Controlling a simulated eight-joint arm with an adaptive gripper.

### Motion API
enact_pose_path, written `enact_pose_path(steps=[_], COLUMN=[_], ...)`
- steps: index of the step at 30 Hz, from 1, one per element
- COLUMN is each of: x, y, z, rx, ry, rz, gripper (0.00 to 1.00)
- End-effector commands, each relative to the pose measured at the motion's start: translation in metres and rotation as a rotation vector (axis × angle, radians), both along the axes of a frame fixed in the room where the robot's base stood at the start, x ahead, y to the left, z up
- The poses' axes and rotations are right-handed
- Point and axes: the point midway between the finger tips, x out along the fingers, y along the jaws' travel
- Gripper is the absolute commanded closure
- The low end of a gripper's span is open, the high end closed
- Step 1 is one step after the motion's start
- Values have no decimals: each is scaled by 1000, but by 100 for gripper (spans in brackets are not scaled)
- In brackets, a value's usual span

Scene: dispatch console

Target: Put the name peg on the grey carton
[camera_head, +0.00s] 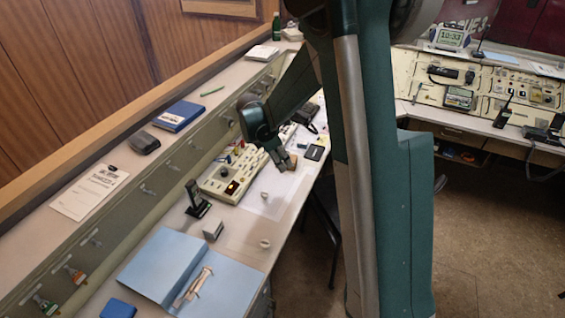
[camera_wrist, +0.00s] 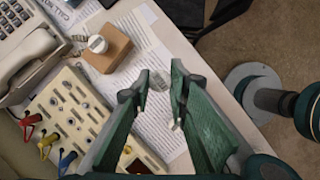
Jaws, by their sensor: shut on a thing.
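My gripper (camera_wrist: 161,72) is shut on a small pale grey piece (camera_wrist: 158,81), which I take for the name peg. It is held between the fingertips above the printed sheets on the desk. The fingers partly cover it, so its shape is unclear. In the head view my gripper (camera_head: 287,167) is over the desk beside the switch panel, and the held piece is too small to make out. A small grey carton (camera_head: 213,230) stands on the desk nearer the camera, left of and below my gripper in the picture. The carton does not show in the wrist view.
A brown block (camera_wrist: 107,48) with a white round piece on it stands near my gripper. A black radio (camera_head: 195,200) stands by the carton, a blue folder (camera_head: 185,272) in front. The switch panel (camera_head: 235,172) is alongside.

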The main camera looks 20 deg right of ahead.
Motion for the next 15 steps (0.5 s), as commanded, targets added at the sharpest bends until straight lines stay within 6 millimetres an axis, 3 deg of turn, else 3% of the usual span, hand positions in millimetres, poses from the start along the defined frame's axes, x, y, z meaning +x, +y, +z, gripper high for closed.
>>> enact_pose_path(steps=[9,15], x=[0,-2], y=[2,17], z=[0,3], rx=[0,0], ry=[0,0], rz=[2,22], gripper=[88,88])
